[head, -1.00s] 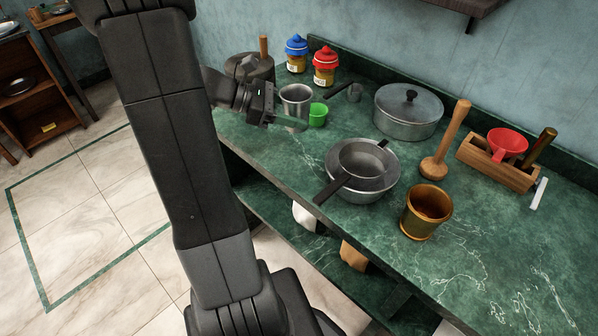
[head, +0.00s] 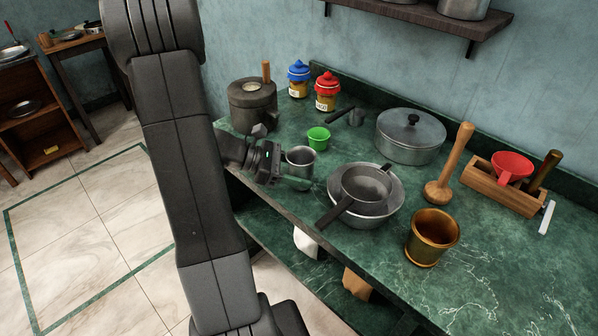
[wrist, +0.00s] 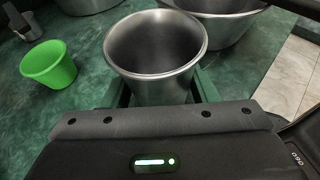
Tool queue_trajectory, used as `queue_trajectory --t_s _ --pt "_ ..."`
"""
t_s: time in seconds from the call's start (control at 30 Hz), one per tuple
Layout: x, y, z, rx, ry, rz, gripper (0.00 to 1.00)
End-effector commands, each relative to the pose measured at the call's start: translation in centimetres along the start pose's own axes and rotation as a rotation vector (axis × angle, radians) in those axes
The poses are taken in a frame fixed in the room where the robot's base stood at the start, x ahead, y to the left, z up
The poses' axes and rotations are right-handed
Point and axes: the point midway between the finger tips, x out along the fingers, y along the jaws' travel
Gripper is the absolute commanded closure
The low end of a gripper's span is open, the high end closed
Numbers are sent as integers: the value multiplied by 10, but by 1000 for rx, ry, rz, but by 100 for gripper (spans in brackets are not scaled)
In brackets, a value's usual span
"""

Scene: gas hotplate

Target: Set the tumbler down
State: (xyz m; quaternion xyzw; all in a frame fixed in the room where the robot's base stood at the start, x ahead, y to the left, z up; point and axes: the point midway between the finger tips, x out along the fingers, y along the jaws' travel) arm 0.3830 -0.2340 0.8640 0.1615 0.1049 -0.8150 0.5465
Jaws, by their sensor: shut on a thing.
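The tumbler (head: 300,163) is a plain steel cup, upright, near the counter's front edge. It also shows in the wrist view (wrist: 155,78), where its open mouth is empty. My gripper (head: 293,179) is shut on the tumbler, with one greenish finger on each side of it. The tumbler's base is hidden, so I cannot tell whether it touches the green marble counter (head: 470,262).
A green cup (head: 318,138) stands just behind the tumbler. A saucepan in a steel bowl (head: 388,202) is close on the right. A brass mortar (head: 432,238) is at front right.

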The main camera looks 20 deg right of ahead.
Motion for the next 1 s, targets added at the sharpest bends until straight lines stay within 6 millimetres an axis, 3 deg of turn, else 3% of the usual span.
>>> queue_trajectory --t_s 0.2,0.23,0.33,0.73,1.0 --pt "2 0 -4 0 0 0 76" --pt "2 0 -4 0 0 0 45" --pt "1 0 -3 0 0 0 25" --pt "-3 0 2 1 0 1 25" --pt "-48 2 1 1 1 7 25"
